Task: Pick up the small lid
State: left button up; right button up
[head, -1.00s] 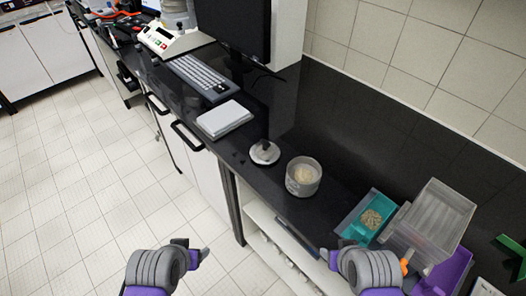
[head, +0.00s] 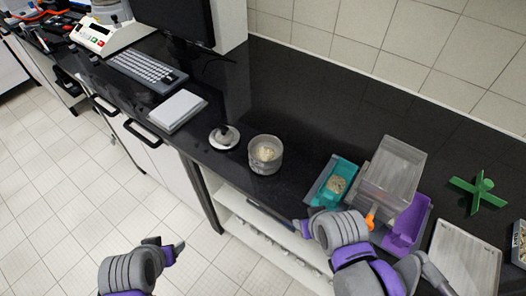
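The small lid (head: 224,139) is a round, pale metallic disc with a dark knob on top. It lies on the black counter near its front edge, just left of a clear round container (head: 265,155) holding pale grains. My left gripper (head: 178,250) is over the floor in front of the cabinets, well below the lid in the picture and touching nothing visible. My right gripper (head: 303,226) is at the counter's front edge, to the lower right of the lid and apart from it. The finger gaps of both grippers are not clear.
Right of the container are a teal tray (head: 318,190) with grains, a clear box (head: 397,160), a purple bin (head: 413,222) and a green cross-shaped piece (head: 480,191). A grey-white flat box (head: 176,110) and a keyboard (head: 147,71) lie left. The counter behind the lid is clear.

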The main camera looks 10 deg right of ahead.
aim_at(225, 137)
jog(key=i+j+u, duration=0.15)
jog(key=u, duration=0.2)
jog(key=i+j+u, duration=0.3)
jog(key=k, duration=0.1)
